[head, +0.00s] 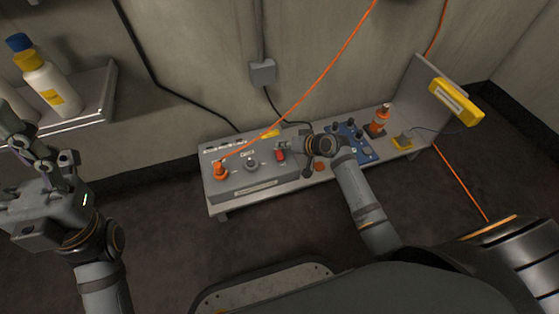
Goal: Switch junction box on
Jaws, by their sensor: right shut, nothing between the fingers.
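A grey junction box (240,186) sits on the left part of a low bench against the wall. Its top carries an orange plug-like fitting (220,171) with an orange cable, a dark round knob (250,164) and a red switch (281,155). My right gripper (284,146) is shut and empty at the box's right end, right by the red switch. I cannot tell whether it touches the switch, and the gripper and arm hide part of the box's right end. My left gripper (42,150) is open and empty at the left edge, far from the box.
A shelf (98,104) with bottles is at upper left. An orange cable (310,94) crosses above the box.

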